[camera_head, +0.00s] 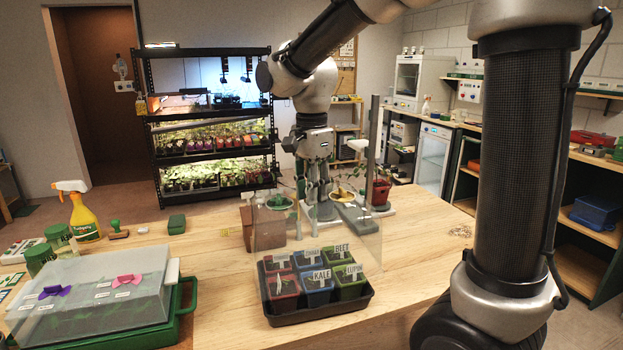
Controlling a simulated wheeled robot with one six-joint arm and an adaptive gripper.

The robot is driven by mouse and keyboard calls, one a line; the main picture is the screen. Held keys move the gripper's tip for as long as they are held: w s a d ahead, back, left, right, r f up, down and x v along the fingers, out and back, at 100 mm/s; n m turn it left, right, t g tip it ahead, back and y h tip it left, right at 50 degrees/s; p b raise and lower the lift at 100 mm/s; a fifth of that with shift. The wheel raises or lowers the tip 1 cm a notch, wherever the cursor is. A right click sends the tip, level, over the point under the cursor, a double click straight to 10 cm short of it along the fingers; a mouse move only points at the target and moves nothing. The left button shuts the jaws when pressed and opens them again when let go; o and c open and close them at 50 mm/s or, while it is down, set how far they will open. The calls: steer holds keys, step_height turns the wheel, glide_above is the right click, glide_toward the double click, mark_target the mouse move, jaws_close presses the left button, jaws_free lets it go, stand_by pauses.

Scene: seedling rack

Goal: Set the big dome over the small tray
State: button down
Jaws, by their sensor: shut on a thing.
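The small tray (318,316) is a dark tray on the wooden table, right of the picture's middle. It holds several red, blue and green pots with name labels. My gripper (316,194) points down behind and above the tray and is shut. It holds a large clear dome (335,240), whose faint walls show in front of the wood and above the pots. The dome looks upright. Its lower rim is hard to see, so I cannot tell whether it touches the tray or hangs above it.
A green tray (182,322) under a second, cloudy dome (88,290) with purple and pink bows stands at left. A yellow spray bottle (82,215), green jars and a stamp stand behind it. A brown pot (262,232), a scale and a red pot (379,192) are behind the held dome.

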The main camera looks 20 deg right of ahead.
step_height(320, 180, down, 11)
stand_by(0.9)
steer(key=c, duration=1.2)
jaws_free()
steer(key=shift+r, duration=0.1)
steer(key=shift+o, duration=0.2)
step_height(320, 180, up, 12)
